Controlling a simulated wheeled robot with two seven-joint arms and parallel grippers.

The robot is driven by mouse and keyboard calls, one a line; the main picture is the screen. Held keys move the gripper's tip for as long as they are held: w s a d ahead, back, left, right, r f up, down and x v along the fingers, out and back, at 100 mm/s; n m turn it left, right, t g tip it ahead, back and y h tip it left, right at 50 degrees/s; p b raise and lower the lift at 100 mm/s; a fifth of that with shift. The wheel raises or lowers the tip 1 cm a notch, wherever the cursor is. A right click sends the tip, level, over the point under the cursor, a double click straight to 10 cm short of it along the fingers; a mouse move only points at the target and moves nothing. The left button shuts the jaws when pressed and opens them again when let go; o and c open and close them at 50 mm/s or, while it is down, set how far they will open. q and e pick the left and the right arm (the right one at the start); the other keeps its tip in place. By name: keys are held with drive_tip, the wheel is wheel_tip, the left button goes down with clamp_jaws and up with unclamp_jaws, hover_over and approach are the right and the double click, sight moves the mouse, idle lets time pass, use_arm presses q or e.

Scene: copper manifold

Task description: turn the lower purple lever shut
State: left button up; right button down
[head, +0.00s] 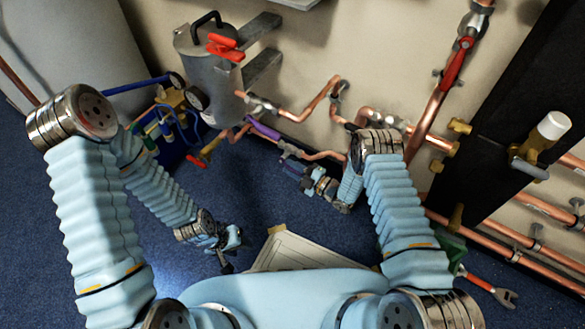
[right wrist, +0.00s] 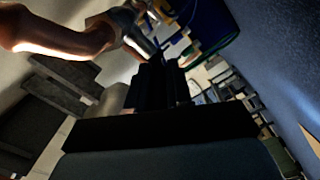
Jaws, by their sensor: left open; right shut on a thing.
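A purple lever (head: 264,130) lies along the copper pipe below the grey tank in the head view. A greyish valve (head: 290,151) sits on the pipe just right of it. My right gripper (head: 291,167) is beside this valve, below the pipe. In the right wrist view its black jaws (right wrist: 160,88) are shut, with their tips against the valve area. The jaws hide what they hold, and no purple shows there; it appears to be the lower purple lever. My left gripper (head: 228,262) is low over the blue floor, open and away from the pipes.
A copper pipe (right wrist: 60,25) crosses close to my right jaws. A dark panel (head: 490,140) stands at right. Blue floor (head: 265,205) is open between the arms.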

drive_tip(key=shift+f, duration=0.1)
drive_tip(key=shift+f+b, duration=0.1)
drive_tip(key=shift+b, duration=0.3)
drive_tip(key=f+t+y+b, duration=0.1)
drive_tip(key=b, duration=0.2)
drive_tip(key=t+y+b, duration=0.2)
drive_tip(key=b, duration=0.2)
drive_tip(key=f+t+y+b, duration=0.1)
drive_tip(key=y+b, duration=0.1)
drive_tip(key=b, duration=0.2)
drive_tip(key=shift+w+a+f+t, duration=0.2)
drive_tip(key=shift+a+f+t, duration=0.1)
drive_tip(key=c, duration=1)
unclamp_jaws()
drive_tip(key=shift+c, duration=0.2)
